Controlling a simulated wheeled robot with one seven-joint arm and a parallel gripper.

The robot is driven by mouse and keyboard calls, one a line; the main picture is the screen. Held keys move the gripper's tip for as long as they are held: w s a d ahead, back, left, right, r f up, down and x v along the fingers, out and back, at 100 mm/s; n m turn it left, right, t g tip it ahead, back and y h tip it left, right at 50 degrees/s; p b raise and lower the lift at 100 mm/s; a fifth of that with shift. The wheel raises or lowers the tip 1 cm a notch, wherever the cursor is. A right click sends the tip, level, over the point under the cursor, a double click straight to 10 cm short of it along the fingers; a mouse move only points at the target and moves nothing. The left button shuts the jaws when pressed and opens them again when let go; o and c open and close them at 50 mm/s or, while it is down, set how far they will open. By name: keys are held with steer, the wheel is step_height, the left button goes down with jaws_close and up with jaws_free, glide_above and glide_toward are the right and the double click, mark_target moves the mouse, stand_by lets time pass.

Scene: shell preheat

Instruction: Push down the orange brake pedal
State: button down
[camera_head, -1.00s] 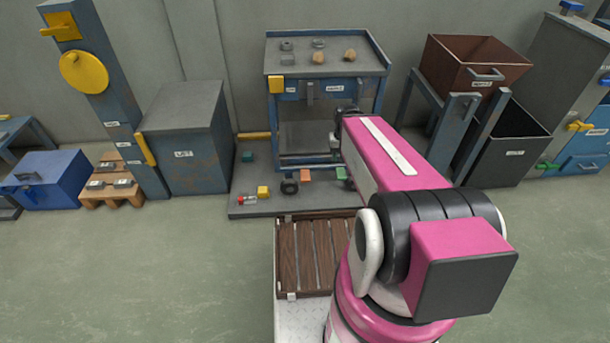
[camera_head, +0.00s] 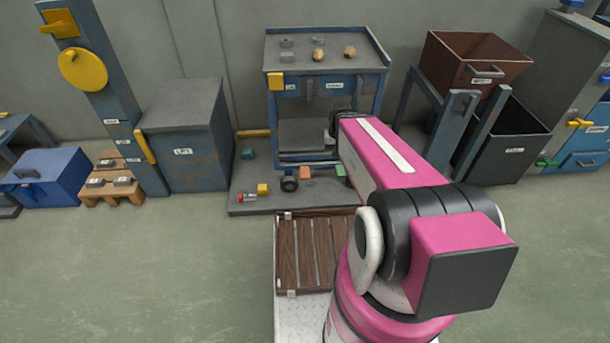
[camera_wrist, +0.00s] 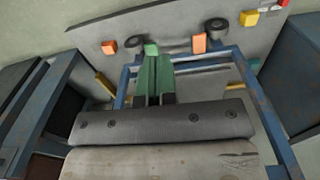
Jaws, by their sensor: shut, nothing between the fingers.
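An orange pedal-like block (camera_head: 305,172) stands low at the front of the blue press frame. It also shows right of centre in the wrist view (camera_wrist: 199,43). A second orange-red block (camera_wrist: 109,47) shows further left there, and I cannot tell which is the brake pedal. A green block (camera_head: 340,170) lies between them in the wrist view (camera_wrist: 151,48). My gripper (camera_wrist: 156,61) shows as two green fingers shut together, empty, pointing towards the green block. Contact is not clear. In the head view my arm hides the fingers.
The blue press frame (camera_wrist: 262,100) surrounds the space near my gripper. A yellow block (camera_head: 262,189) and a black round part (camera_head: 289,184) sit left of the orange block on the grey base plate (camera_head: 245,208).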

steer(key=w+a+f+m, duration=0.1)
steer(key=w+a+f, duration=0.2)
steer(key=w+f, duration=0.4)
steer(key=w+a+f+m, duration=0.1)
steer(key=w+a+f, duration=0.1)
steer(key=w+f, duration=0.4)
steer(key=m+t, duration=0.1)
steer(key=m, duration=0.1)
glide_toward(305, 175)
steer(key=shift+a, duration=0.2)
steer(key=shift+f, duration=0.15)
steer(key=shift+w+d+f, duration=0.1)
steer(key=shift+w+f, duration=0.1)
steer(key=shift+f, duration=1.5)
steer(key=shift+w+d+f, duration=0.1)
steer(key=shift+w+f, duration=0.05)
steer(key=shift+f, duration=1.55)
